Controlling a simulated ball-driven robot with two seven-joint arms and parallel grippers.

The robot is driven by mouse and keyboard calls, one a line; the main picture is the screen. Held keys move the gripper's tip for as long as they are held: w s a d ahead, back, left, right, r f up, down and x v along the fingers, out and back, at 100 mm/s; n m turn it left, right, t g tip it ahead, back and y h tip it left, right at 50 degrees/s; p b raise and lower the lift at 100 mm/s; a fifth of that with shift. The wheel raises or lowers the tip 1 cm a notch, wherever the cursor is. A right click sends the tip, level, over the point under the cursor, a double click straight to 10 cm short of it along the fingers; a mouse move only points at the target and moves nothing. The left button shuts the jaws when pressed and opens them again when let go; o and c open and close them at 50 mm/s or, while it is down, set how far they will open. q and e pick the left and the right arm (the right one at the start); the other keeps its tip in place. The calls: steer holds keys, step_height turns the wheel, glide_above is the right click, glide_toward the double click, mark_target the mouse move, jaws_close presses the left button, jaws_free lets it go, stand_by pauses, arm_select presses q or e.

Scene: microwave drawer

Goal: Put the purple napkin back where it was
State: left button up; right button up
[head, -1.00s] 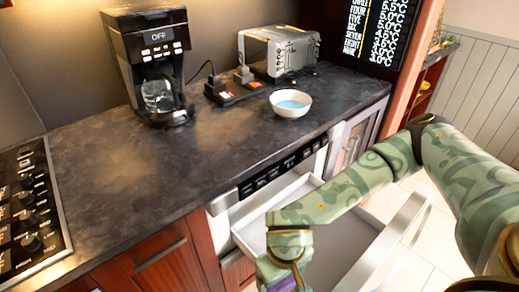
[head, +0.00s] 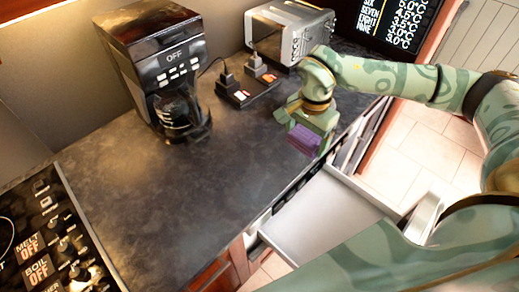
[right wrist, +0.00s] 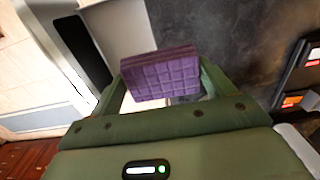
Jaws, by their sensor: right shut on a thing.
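The purple napkin (head: 304,139) is a small folded block with a quilted grid. My right gripper (head: 306,131) is shut on it and holds it over the front edge of the counter, above and behind the open drawer. In the right wrist view the napkin (right wrist: 160,75) sits between the two green fingers. The microwave drawer (head: 328,212) is pulled out, and the part of its pale floor that shows is bare. My arm covers its near part. My left gripper is not in view.
The dark counter (head: 170,210) has a wide clear area left of my right gripper. A coffee maker (head: 165,70), a toaster (head: 290,32) and sockets with plugs (head: 245,85) stand at the back. A stove (head: 60,235) is at lower left.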

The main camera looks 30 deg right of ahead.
steer(key=w+a+f, duration=0.3)
steer(key=w+a, duration=0.1)
steer(key=b, duration=0.1)
glide_above(262, 163)
steer(key=f, duration=0.5)
steer(key=shift+s+d, duration=0.2)
steer(key=shift+w+a+f, duration=0.25)
steer(key=shift+a+f, duration=0.05)
steer(key=shift+f, duration=1.65)
steer(key=o, duration=0.8)
steer(key=shift+f, duration=0.1)
step_height(262, 163, up, 12)
steer(key=shift+r+p, duration=0.15)
steer(key=shift+p, duration=0.25)
